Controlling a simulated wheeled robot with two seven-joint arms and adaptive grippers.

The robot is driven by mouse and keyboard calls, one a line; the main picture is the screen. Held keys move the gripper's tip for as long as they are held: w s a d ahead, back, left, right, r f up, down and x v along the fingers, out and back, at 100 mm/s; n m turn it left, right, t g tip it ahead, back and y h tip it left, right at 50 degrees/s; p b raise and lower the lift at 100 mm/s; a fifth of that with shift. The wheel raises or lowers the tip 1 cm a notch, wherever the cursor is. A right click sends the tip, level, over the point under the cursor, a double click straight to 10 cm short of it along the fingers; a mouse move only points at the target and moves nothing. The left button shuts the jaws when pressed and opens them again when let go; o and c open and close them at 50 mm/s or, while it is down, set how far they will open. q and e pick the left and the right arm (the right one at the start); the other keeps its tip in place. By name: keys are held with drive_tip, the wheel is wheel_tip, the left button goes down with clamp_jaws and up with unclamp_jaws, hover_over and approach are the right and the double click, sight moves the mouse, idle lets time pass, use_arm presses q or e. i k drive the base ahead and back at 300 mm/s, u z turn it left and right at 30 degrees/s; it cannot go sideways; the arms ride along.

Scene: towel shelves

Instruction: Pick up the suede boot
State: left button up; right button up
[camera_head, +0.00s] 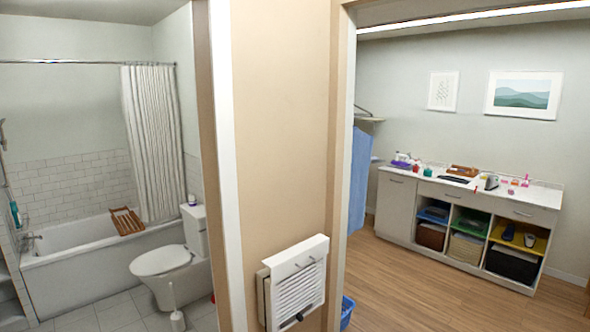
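I cannot make out a suede boot for certain. Two small dark shapes (509,231) sit on a yellow surface (541,245) in the right compartment of a long white cabinet (396,208) in the room at the right. They could be footwear, but they are too small to tell. Neither of my grippers is in view.
A wall (282,130) stands between the bathroom doorway at left and the right-hand room. A white slatted unit (300,282) is against it. A blue basket (347,312) lies low beside the opening. The wooden floor (420,285) before the cabinet is clear.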

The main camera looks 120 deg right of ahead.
sight(492, 183)
drive_tip(key=z, duration=4.9)
drive_tip(key=i, duration=2.8)
drive_tip(key=z, duration=0.75)
drive_tip(key=i, duration=2.45)
